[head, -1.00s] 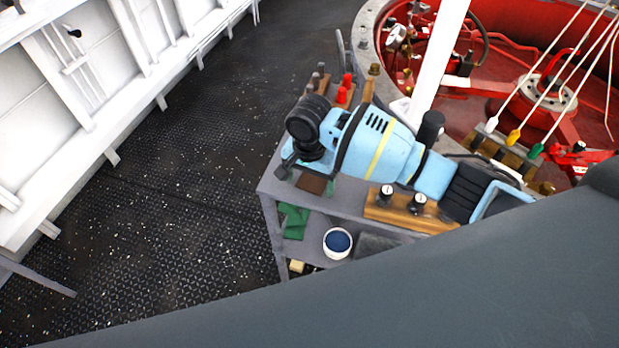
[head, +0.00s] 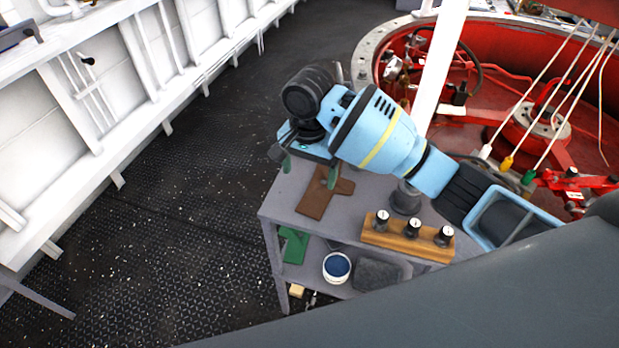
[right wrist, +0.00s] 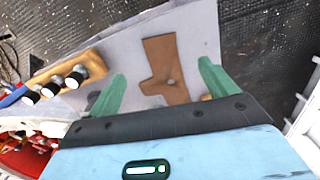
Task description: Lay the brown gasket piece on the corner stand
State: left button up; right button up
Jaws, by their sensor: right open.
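The brown gasket piece (head: 316,200) is flat and L-shaped. It lies on the grey top of the corner stand (head: 283,206), near its left end; it also shows in the right wrist view (right wrist: 161,60). My right gripper (head: 309,171), blue with green fingers, is above the stand. In the right wrist view its fingers (right wrist: 162,72) are spread apart with nothing between them, and the gasket piece lies beyond, apart from them. The gripper hides a little of the gasket's far end in the head view. My left gripper is not in view.
A wooden block with several black knobs (head: 407,238) stands on the stand top, right of the gasket piece. The lower shelf holds a blue-filled white tub (head: 337,267) and a green piece (head: 294,245). A red round well (head: 495,50) is behind. Deck at left is clear.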

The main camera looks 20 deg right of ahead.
dwell(0.3)
jog(key=s+a+f+n+t+y, duration=0.3)
jog(key=s+a+f, duration=0.1)
jog(key=f, duration=0.3)
jog(key=s+a+f+n+t+y, duration=0.25)
jog(key=s+a+f, duration=0.2)
jog(key=f, duration=0.25)
jog(key=s+d+f+n+t+h, duration=0.2)
jog(key=s+d+f, duration=0.4)
jog(key=s, duration=0.4)
jog(key=s+d+f+n+t+h, duration=0.1)
jog(key=s+d+f+n+t, duration=0.1)
jog(key=s+d+f, duration=0.3)
jog(key=s+d+n, duration=0.1)
jog(key=s+d, duration=0.3)
jog(key=s, duration=0.1)
jog(key=shift+d+f+h, duration=0.25)
jog(key=shift+f+h, duration=0.1)
jog(key=shift+s, duration=0.1)
jog(key=shift+c, duration=0.4)
